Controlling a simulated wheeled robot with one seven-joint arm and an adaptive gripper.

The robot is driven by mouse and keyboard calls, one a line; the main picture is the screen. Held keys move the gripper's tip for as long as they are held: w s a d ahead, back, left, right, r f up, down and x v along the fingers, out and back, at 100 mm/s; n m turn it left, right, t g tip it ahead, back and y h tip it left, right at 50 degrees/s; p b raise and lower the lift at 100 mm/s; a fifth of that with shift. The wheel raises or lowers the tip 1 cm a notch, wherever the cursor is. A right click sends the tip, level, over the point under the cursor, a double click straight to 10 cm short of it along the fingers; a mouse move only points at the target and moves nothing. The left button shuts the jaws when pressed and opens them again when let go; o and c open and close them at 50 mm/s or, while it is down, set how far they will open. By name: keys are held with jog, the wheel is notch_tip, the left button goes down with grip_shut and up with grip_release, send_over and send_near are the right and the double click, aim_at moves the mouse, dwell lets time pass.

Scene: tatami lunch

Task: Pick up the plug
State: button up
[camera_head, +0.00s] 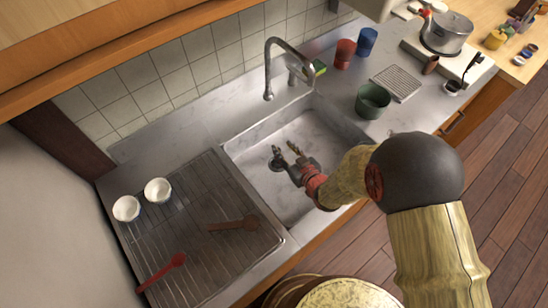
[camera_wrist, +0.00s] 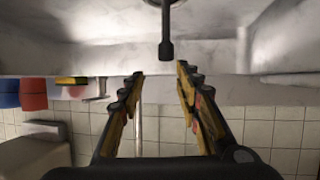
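The plug (camera_wrist: 166,42) is dark, with a round base and a thin upright stem. It stands on the floor of the sink (camera_head: 325,138). In the wrist view it shows upside down at the top centre, its stem end just above the gap between my fingertips. In the head view the plug (camera_head: 276,154) shows close to my fingers, partly merged with them. My gripper (camera_head: 289,154) is down in the sink and points toward the tiled wall. In the wrist view my gripper (camera_wrist: 160,71) has its fingers apart with nothing between them. Whether it touches the plug is unclear.
A tall faucet (camera_head: 272,60) arches over the back of the sink. A ribbed drainboard (camera_head: 190,225) with two white bowls (camera_head: 157,190) lies left. A green pot (camera_head: 372,101) stands by the right rim. Sink walls surround my gripper.

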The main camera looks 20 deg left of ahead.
jog(key=w+a+f+b, duration=0.3)
jog(key=a+f, duration=0.2)
jog(key=a, duration=0.1)
jog(key=shift+w+a+f+b, duration=0.15)
jog(key=shift+w+f+b, duration=0.15)
jog(key=shift+w+b, duration=0.1)
jog(key=c, duration=0.3)
grip_shut()
jog(key=shift+r, duration=0.1)
dwell(0.7)
